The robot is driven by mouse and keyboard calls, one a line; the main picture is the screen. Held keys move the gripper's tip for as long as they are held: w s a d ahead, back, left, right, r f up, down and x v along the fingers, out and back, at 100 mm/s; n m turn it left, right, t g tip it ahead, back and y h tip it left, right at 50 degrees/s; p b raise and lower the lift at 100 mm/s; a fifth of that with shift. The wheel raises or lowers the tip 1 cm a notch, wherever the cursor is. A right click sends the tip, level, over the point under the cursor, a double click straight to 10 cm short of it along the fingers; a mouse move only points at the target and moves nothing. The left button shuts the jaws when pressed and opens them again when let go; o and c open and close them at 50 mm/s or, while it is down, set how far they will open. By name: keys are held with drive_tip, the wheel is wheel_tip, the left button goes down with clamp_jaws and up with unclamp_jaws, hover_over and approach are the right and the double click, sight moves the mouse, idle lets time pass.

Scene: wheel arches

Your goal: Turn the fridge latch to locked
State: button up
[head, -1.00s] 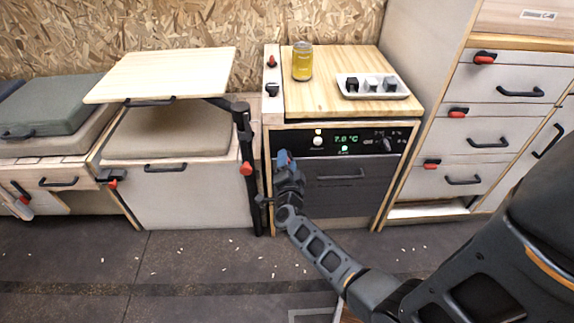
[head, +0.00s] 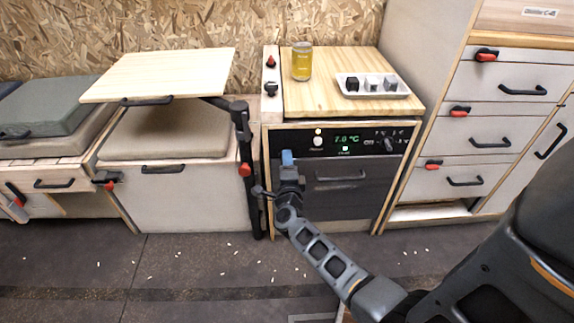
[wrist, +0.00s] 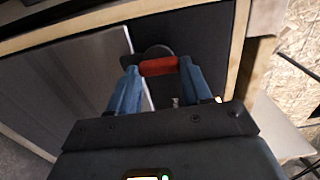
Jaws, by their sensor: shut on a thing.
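The fridge (head: 345,190) is the dark-fronted unit under the wooden counter, and its door is closed. My gripper (head: 287,157) is at the upper left of the fridge front, upright in the head view. In the wrist view my gripper (wrist: 158,70) has its two blue fingers shut on the red latch handle (wrist: 158,66), one at each end of it. A dark round base (wrist: 157,51) shows behind the handle. In the head view my gripper hides the latch, and I cannot tell whether it is locked.
A control panel (head: 350,141) with a lit display and knobs sits above the fridge door. A yellow can (head: 302,62) and a white tray (head: 373,92) with dark and grey blocks stand on the counter. A black post (head: 246,170) stands close to my gripper's left.

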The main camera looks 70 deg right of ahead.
drive_tip(key=shift+f, duration=0.1)
drive_tip(key=o, duration=1.1)
drive_tip(key=shift+c, duration=0.2)
drive_tip(key=p+v, duration=0.1)
drive_tip(key=v, duration=0.6)
drive_tip(key=shift+s+a, duration=0.2)
drive_tip(key=shift+a, duration=0.2)
drive_tip(key=shift+a, duration=0.1)
drive_tip(key=s+a+r+n+t+y, duration=0.3)
drive_tip(key=s+a+r+n, duration=0.1)
drive_tip(key=a+n, duration=0.35)
drive_tip(key=s+a+r+n+t+y, duration=0.35)
drive_tip(key=a+n, duration=0.25)
drive_tip(key=a, duration=0.3)
drive_tip(key=s+a+r+n+t+y, duration=0.3)
drive_tip(key=a+r+n+y, duration=0.1)
drive_tip(key=a+n, duration=0.35)
drive_tip(key=s+a+r+n+g+y, duration=0.2)
drive_tip(key=s+a+r+n+y, duration=0.4)
drive_tip(key=s+a+r+n, duration=0.35)
wheel_tip(320, 180, up, 15)
drive_tip(key=w+d+n+p, duration=0.1)
drive_tip(key=p, duration=1.4)
drive_tip(key=shift+w+d, duration=0.2)
drive_tip(key=shift+d, duration=0.15)
